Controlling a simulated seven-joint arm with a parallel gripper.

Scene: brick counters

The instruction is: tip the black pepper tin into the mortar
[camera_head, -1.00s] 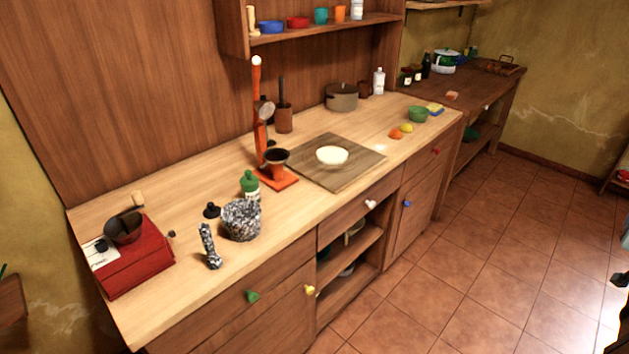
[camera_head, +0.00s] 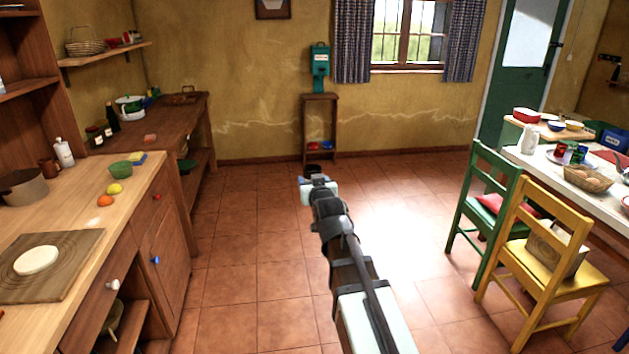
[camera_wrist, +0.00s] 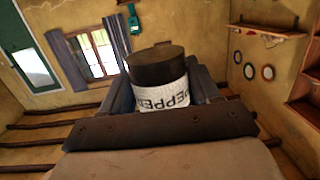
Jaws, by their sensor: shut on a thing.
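The black pepper tin (camera_wrist: 160,85) shows in the wrist view, with a dark end and a white label reading PEPPER. It sits between the fingers of my gripper (camera_head: 318,184), which is shut on it. The wrist view is turned over, with ceiling beams along its bottom; the tin's dark end points to the picture's top. In the head view my gripper is out over the open floor, right of the counter, and the tin is not clearly made out there.
A green chair (camera_head: 485,200) and a yellow chair (camera_head: 545,260) stand at right by a laid table. The floor between is clear.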

